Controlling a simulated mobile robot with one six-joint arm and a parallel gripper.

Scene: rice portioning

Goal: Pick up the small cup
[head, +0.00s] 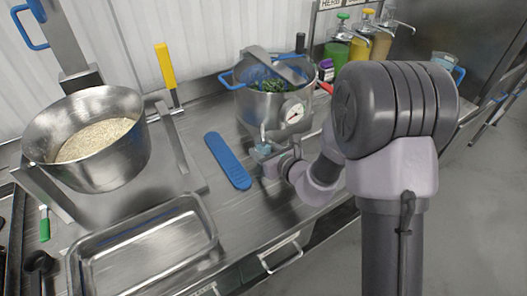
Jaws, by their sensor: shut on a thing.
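My gripper (265,150) is low over the steel counter, in front of the large pot and right of the blue handle. It is shut on what looks like the small cup (274,135), a small pale bluish shape at its fingertips. The cup is tiny in this view and partly hidden by the gripper. I cannot tell whether it touches the counter.
A steel bowl of rice (128,160) stands at left. An empty steel tray (205,222) lies in front. A blue-handled utensil (228,160) lies mid-counter. A pot with herbs and a dial gauge (250,112) stands behind my gripper; pump bottles (360,48) are at back right.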

